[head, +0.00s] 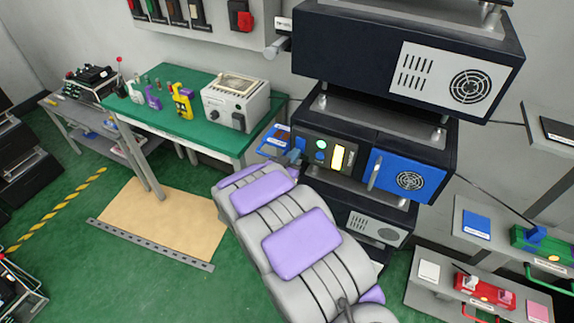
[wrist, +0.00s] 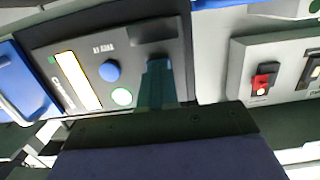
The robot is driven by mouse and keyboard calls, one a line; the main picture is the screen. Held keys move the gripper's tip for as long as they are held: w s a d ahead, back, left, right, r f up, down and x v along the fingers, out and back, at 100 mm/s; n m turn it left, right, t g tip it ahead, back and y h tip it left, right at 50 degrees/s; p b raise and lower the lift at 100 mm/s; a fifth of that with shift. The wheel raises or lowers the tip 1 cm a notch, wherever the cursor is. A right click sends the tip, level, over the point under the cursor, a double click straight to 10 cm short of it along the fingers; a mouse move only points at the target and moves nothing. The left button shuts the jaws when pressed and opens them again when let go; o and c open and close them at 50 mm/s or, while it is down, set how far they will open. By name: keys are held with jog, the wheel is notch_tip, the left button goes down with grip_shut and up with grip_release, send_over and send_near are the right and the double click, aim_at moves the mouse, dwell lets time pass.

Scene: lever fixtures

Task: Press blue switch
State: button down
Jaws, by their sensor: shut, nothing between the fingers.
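The blue switch, a round blue button (head: 322,143), is on the dark front panel of the middle cabinet. It also shows in the wrist view (wrist: 109,71), left of my fingers. A round, pale green-lit button (head: 320,156) is next to it, and shows in the wrist view (wrist: 121,97) too. My gripper (head: 298,149) is in front of the panel's left part. In the wrist view my gripper's dark teal fingers (wrist: 157,66) are together and empty, to the right of the blue button and apart from it in the picture. Whether the fingertips touch the panel I cannot tell.
A yellow-lit strip (head: 337,158) and a blue door with a handle (head: 405,178) are right of the buttons. A green table (head: 150,112) with a grey box (head: 235,102) stands at left. Shelves with small red and green fixtures (head: 485,291) are at right.

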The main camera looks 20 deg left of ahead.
jog(key=shift+w+d, duration=0.2)
jog(key=shift+d, duration=0.05)
jog(key=shift+a, duration=0.15)
jog(key=shift+w+f, duration=0.1)
jog(key=shift+w, duration=0.05)
dwell(0.4)
